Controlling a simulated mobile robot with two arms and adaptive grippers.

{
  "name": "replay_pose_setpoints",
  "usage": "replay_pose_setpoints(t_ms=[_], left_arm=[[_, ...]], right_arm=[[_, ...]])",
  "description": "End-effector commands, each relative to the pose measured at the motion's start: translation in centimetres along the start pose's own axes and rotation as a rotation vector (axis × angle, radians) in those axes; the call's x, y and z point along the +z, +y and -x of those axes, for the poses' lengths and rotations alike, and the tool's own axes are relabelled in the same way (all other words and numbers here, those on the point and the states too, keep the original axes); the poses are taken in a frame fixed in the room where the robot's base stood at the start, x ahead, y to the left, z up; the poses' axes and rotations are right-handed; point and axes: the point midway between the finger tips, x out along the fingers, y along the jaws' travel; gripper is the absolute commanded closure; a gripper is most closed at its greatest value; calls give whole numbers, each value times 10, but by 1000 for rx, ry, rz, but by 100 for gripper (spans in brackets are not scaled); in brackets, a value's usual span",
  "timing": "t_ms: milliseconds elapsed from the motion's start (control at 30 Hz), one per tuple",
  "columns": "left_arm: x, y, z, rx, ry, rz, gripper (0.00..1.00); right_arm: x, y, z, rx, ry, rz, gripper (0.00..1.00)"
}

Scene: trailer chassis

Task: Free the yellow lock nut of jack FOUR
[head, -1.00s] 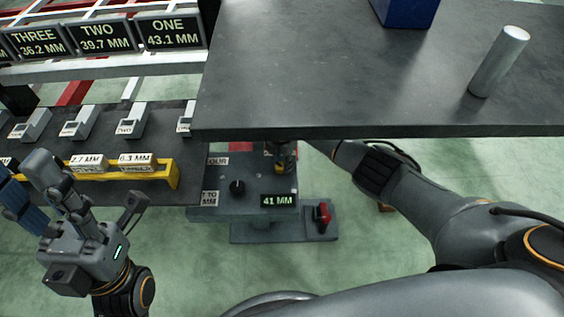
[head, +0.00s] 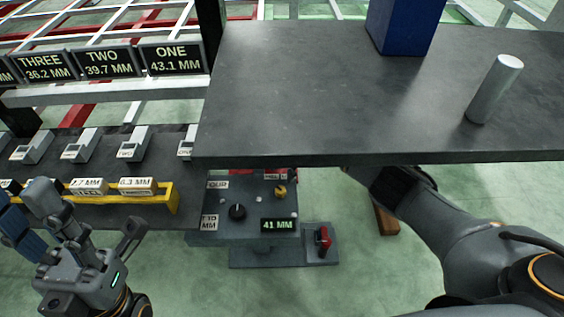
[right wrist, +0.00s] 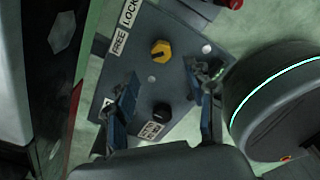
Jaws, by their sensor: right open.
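The yellow lock nut (head: 280,192) sits on the grey jack panel (head: 205,237), right of a black knob (head: 237,212) and above a "41 MM" display (head: 279,225). In the right wrist view the yellow nut (right wrist: 161,51) has a dark mark and lies beside the FREE and LOCK labels; I cannot tell which the mark points to. My right gripper (right wrist: 164,95) is open and empty, its fingers apart and clear of the nut. In the head view the dark plate hides it. My left gripper (head: 28,205) is at the far left, away from the nut; its jaw opening is unclear.
A dark plate (head: 300,100) overhangs the jack, bearing a blue block (head: 405,25) and a metal cylinder (head: 495,88). A red switch (head: 323,238) stands right of the panel. A yellow rack (head: 165,196) with labelled blocks is at left. A brown block (head: 385,218) lies beside my right arm.

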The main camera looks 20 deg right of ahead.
Motion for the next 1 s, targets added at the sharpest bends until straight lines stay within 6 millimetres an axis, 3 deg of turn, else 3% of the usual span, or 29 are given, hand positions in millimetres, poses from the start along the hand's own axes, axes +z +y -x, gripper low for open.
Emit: replay_pose_setpoints(t_ms=[133, 367, 833, 933, 1000], left_arm=[[0, 0, 0, 0, -1, 0, 60], [0, 0, 0, 1, -1, 0, 60], [2, 0, 0, 0, -11, 0, 60], [16, -1, 2, 0, -82, -5, 60], [36, -3, 6, -2, -182, -12, 60]], right_arm=[[0, 0, 21, 1, 0, -1, 46], [0, 0, 31, -1, 1, -1, 46], [-2, -1, 28, -1, 2, -4, 46], [-15, -6, 18, 5, 13, -28, 46], [-32, -13, 6, 16, 28, -68, 46]])
